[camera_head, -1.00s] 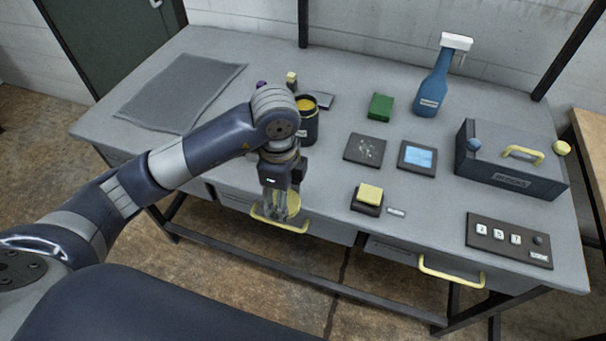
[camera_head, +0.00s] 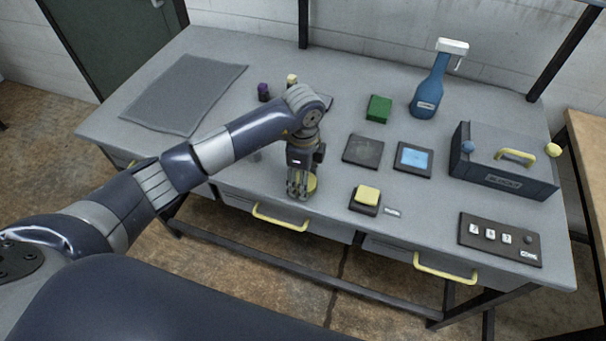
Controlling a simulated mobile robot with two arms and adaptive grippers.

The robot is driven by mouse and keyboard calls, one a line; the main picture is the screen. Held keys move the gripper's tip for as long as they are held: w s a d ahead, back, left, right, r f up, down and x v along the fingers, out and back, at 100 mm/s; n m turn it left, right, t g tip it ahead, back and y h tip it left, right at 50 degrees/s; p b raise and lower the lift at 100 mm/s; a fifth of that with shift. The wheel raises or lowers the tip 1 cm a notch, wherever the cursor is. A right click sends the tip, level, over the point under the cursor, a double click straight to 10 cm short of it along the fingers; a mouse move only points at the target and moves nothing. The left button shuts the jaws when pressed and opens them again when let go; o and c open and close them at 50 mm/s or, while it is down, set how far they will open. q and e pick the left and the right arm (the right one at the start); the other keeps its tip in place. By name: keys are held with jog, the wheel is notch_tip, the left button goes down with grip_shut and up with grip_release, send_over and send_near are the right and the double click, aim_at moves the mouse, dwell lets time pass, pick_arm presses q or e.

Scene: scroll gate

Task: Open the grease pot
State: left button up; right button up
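My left gripper (camera_head: 299,193) points down over the table's front edge area, left of the yellow-topped block. A yellow round lid (camera_head: 312,183) is at its fingertips, partly hidden by the fingers. The fingers look closed on it, and it is low, at or just above the table top; I cannot tell whether it touches. The dark grease pot is hidden behind my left wrist now; a second ago it stood there with its yellow inside showing and no lid on top. My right gripper is not in view.
Yellow-handled drawers (camera_head: 280,217) are below.

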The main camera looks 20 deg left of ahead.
pick_arm(q)
jog(key=shift+f, duration=0.2)
jog(key=o, duration=1.1)
jog(key=shift+o, duration=0.2)
jog(key=shift+r, duration=0.15)
